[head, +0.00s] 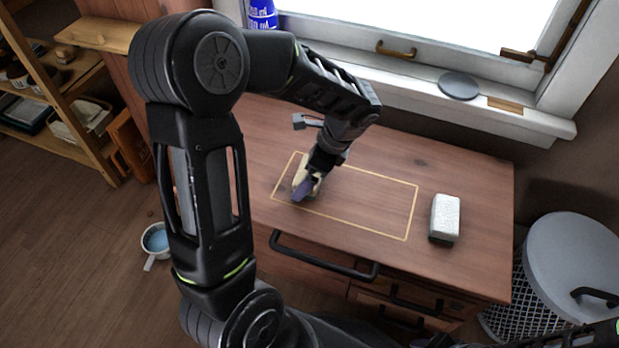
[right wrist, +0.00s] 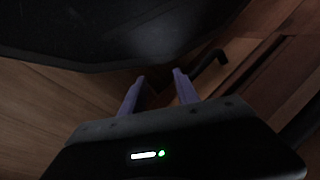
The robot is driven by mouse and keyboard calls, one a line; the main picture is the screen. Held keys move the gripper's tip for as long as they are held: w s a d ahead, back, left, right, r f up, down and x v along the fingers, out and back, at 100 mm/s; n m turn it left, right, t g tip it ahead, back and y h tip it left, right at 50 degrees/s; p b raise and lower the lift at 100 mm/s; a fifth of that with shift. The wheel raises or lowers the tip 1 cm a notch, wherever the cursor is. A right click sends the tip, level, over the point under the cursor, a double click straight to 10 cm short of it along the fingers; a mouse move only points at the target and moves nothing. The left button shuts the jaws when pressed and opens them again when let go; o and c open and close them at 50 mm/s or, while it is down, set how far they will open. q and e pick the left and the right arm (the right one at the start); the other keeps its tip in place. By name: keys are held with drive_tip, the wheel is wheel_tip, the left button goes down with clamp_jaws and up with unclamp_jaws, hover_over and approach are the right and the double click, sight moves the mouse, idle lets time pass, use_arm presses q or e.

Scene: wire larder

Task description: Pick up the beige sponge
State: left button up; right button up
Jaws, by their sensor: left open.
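The beige sponge (head: 299,176) is on the wooden counter, inside the left end of a yellow outlined rectangle, in the head view. My left gripper (head: 304,188) is down at the sponge, its purple fingers hiding part of it. The jaws are open, and I cannot tell whether they touch it. My right gripper (right wrist: 158,77) shows in the right wrist view with its two purple fingers apart and nothing between them.
A white block with a dark base (head: 445,217) stands right of the yellow outline (head: 375,231). A grey round lid (head: 575,262) is at the far right. A blue container (head: 262,14) and a grey disc (head: 459,85) are by the window. Most of the outlined area is clear.

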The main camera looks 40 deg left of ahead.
use_arm(q)
drive_tip(key=shift+c, duration=0.2)
idle(0.4)
drive_tip(key=c, duration=1)
drive_tip(key=shift+r, duration=0.2)
wheel_tip(320, 180, up, 10)
drive_tip(key=p, duration=0.4)
drive_tip(key=shift+f, duration=0.1)
